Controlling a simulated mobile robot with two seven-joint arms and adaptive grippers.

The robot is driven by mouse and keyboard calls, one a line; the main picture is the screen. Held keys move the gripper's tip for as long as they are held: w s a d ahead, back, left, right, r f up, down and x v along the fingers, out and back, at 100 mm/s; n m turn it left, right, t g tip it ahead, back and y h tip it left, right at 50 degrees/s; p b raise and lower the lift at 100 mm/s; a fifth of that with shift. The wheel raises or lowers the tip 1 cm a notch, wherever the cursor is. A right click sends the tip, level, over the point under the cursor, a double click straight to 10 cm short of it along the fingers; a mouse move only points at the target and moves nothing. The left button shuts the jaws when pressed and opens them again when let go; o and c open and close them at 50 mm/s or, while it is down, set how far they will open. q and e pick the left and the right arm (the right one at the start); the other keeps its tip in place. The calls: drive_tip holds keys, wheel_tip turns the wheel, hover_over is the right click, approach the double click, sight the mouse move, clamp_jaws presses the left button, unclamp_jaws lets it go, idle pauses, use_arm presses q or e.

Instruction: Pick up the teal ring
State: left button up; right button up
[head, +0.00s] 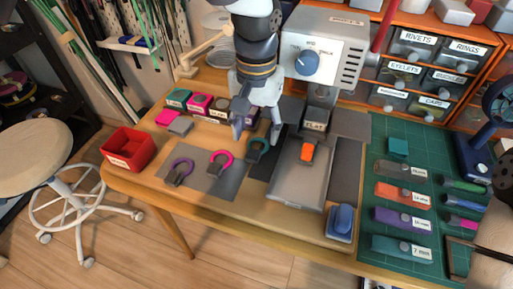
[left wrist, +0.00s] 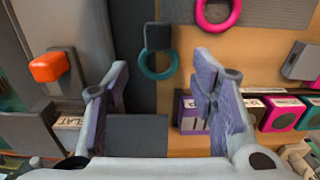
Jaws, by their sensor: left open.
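The teal ring (head: 266,149) lies on the table with a dark grey tab joined to it, between the magenta ring and the press. It also shows in the left wrist view (left wrist: 158,77), where the tab touches its far side. My left gripper (head: 257,136) points down just above and behind the ring and partly covers it in the head view. Its fingers are spread and empty. In the left wrist view the ring lies ahead of the gap between the fingertips (left wrist: 162,72), apart from both. My right gripper is not in view.
A magenta ring (head: 230,157) and a purple ring (head: 189,165) lie to the left on the grey mat. The press (head: 325,50) stands close at right, its orange block (head: 307,152) over a grey plate. Small coloured boxes (head: 200,102) stand behind. A red bin (head: 128,148) is at far left.

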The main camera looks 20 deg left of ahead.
sight(257, 140)
use_arm(q)
wheel_tip(257, 140, down, 4)
drive_tip(key=shift+w+d+r, duration=0.1)
drive_tip(key=shift+r, duration=0.05)
drive_tip(key=c, duration=0.6)
drive_tip(key=shift+r, duration=0.1)
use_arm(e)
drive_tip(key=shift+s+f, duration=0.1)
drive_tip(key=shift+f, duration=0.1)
